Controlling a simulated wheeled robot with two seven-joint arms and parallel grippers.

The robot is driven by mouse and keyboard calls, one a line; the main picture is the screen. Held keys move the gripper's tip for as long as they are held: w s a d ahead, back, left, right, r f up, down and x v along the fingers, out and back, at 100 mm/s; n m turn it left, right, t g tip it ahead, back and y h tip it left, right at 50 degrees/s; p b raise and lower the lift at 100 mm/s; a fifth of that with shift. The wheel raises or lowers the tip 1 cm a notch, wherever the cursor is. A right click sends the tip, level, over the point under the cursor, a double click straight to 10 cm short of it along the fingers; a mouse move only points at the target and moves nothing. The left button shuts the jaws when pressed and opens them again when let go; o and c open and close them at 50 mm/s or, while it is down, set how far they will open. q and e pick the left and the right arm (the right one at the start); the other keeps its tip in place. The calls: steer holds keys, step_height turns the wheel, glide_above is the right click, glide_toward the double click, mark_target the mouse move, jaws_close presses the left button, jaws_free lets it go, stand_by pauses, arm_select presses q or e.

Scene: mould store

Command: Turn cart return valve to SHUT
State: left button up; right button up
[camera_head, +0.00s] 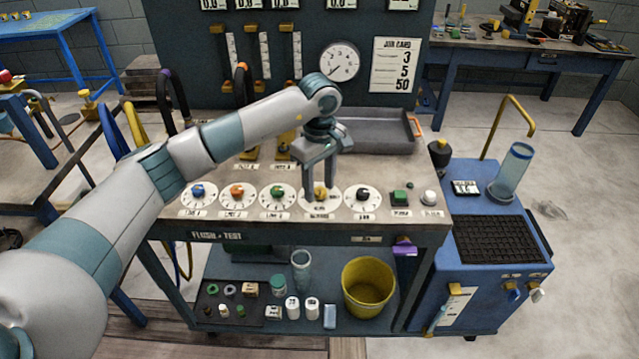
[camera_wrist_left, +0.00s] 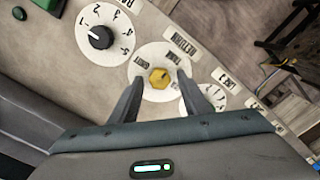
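The cart return valve is a yellow knob (camera_head: 320,194) on a white round dial, fourth in the row of dials on the bench front. In the left wrist view the yellow knob (camera_wrist_left: 160,78) sits on a dial with marks that read like SHUT and TANK. Which mark it points to is not clear. My left gripper (camera_head: 318,184) points down at this knob. Its two fingers stand apart, one on each side of the knob in the wrist view, with gaps to it; I cannot tell their exact height. My right gripper is not in view.
A black knob (camera_head: 362,195) on a numbered dial is close on the right, and a green-dial knob (camera_head: 278,194) close on the left. A green button (camera_head: 399,197) is further right. A grey tray (camera_head: 375,132) lies behind. A blue cart (camera_head: 480,240) stands right of the bench.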

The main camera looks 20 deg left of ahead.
arm_select(q)
steer(key=c, duration=0.9)
steer(key=shift+o, duration=0.2)
